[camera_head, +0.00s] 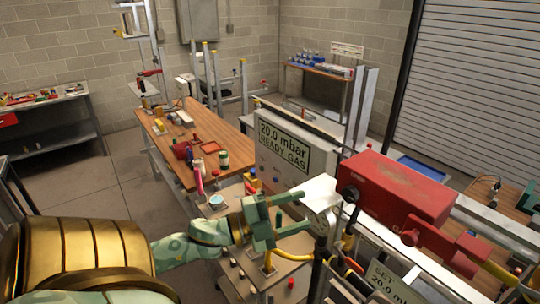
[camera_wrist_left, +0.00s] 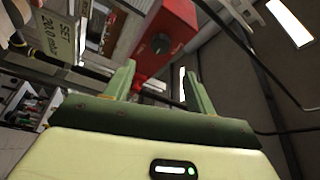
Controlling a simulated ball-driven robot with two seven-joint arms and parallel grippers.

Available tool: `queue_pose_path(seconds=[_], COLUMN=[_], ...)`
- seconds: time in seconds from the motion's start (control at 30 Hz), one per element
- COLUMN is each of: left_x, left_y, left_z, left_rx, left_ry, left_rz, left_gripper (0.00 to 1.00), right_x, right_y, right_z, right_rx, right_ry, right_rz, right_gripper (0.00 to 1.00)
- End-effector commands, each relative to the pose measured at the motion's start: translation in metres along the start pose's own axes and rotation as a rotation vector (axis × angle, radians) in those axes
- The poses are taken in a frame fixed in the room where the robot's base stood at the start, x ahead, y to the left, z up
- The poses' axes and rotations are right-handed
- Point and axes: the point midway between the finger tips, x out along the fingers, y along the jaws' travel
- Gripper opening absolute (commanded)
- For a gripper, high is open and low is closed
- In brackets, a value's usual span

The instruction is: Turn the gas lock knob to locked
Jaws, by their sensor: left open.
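The gas lock knob, a dark round knob (camera_head: 350,194), sits on the left end face of a red box (camera_head: 402,188). In the left wrist view the knob (camera_wrist_left: 160,44) shows on the red face (camera_wrist_left: 176,22), ahead of my fingers. My left gripper (camera_head: 303,212) is open and empty, left of the knob and apart from it. In the left wrist view its two fingers (camera_wrist_left: 157,78) stand wide apart, with the knob beyond the gap between them. Lettering on the red face is too small to read. My right gripper is not in view.
A grey panel with a display reading "20.0 mbar READY GAS" (camera_head: 284,148) stands behind my gripper. A "SET 20.0 mbar" sign (camera_head: 385,282) is at the lower right. Yellow and dark hoses hang below the red box. A wooden bench (camera_head: 178,135) with small items stands farther back.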

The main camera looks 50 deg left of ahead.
Motion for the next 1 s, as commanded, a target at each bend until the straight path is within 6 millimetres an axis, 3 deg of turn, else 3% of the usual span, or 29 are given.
queue_pose_path(seconds=[0.1, 0.33, 1.0], left_x=[-0.029, -0.058, -0.061], left_y=[0.004, 0.001, 0.0], left_z=[0.001, 0.0, 0.0], left_rx=[-0.002, 0.0, -0.003], left_ry=[-0.003, -0.001, 0.0], left_rz=[0.003, 0.0, 0.0], left_gripper=[0.55, 0.55, 0.55], right_x=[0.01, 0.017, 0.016], right_y=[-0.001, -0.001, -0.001], right_z=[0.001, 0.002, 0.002], right_rx=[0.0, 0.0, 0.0], right_ry=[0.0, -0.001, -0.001], right_rz=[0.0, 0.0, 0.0], right_gripper=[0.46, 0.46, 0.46])
